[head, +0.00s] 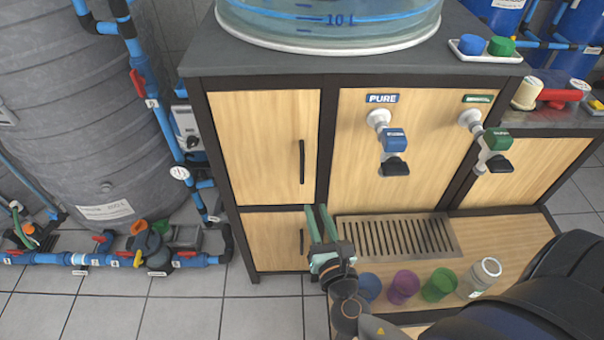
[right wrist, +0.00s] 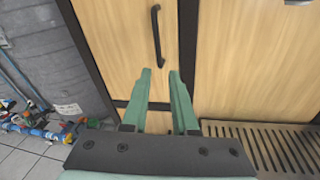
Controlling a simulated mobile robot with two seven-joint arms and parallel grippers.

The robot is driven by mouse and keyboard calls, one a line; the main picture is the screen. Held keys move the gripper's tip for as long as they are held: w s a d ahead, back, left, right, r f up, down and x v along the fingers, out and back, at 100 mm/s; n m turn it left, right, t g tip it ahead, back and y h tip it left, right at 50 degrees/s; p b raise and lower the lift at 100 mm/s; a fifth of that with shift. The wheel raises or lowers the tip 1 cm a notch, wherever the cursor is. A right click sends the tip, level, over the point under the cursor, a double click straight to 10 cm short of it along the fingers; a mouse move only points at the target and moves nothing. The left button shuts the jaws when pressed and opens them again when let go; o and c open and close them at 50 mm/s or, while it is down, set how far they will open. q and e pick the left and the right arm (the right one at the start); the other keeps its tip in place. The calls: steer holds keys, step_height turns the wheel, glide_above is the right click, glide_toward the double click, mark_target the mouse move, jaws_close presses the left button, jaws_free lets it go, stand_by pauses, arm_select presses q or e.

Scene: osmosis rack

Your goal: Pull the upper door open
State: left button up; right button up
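The upper door (head: 262,140) is a light wooden panel in a dark frame, at the left of the cabinet, and it is shut. Its black vertical bar handle (head: 302,162) is near the door's right edge. The handle also shows in the right wrist view (right wrist: 156,36), ahead of the fingertips. My right gripper (head: 317,208) has green fingers, open and empty, just below and right of the handle, not touching it. In the right wrist view the fingers (right wrist: 160,72) stand apart with nothing between them. My left gripper is not in view.
A lower door (head: 270,242) with its own handle is underneath. To the right are the PURE tap (head: 392,140), another tap (head: 490,145), a drain grate (head: 395,236) and several cups, including a purple one (head: 403,287). A grey tank (head: 80,110) and blue pipes stand at left.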

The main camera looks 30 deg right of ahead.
mark_target(303, 169)
steer(key=w+d, duration=0.1)
steer(key=w, duration=0.3)
steer(key=w+d+r+n, duration=0.1)
steer(key=w, duration=0.3)
steer(key=w+d+n+t+p, duration=0.1)
steer(key=w, duration=0.3)
steer(key=shift+w+r, duration=0.2)
steer(key=shift+r, duration=0.05)
jaws_close()
stand_by(1.1)
